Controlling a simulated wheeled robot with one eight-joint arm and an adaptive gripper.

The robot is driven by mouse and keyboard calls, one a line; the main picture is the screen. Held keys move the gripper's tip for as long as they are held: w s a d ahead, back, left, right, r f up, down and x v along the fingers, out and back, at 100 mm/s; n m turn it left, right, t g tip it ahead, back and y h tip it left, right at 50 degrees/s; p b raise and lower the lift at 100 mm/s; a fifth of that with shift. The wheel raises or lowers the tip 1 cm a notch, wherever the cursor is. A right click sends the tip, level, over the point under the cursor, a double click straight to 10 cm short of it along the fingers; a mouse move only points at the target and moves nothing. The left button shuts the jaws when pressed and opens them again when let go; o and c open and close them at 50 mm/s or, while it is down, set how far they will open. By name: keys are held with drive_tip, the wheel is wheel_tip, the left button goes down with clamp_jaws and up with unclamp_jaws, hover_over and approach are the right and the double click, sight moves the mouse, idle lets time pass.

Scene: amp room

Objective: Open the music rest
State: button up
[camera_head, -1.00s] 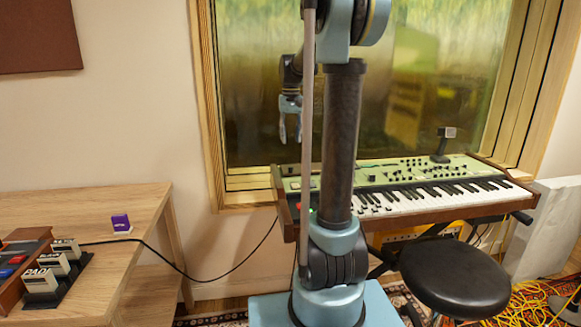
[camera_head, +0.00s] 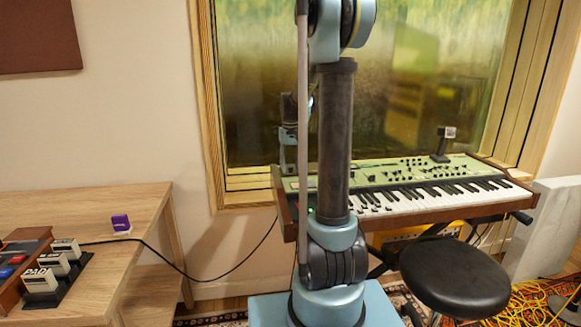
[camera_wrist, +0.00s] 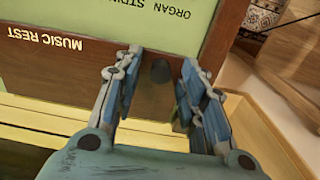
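The keyboard (camera_head: 430,197), with a green control panel and brown wooden ends, stands in front of the window. In the wrist view, its brown wooden panel (camera_wrist: 105,68) bears the upside-down label "MUSIC REST" (camera_wrist: 45,40). In the head view, my gripper (camera_head: 288,160) is by the keyboard's left end, partly hidden behind my arm.
A black round stool (camera_head: 455,278) stands before the keyboard. A small device on a stand (camera_head: 442,145) is on the keyboard's right rear. A wooden desk (camera_head: 150,215) at left holds a purple item (camera_head: 120,222) and labelled boxes (camera_head: 50,265). Yellow cables (camera_head: 530,305) lie at right.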

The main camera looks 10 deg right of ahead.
clamp_jaws()
drive_tip(key=shift+r, duration=0.1)
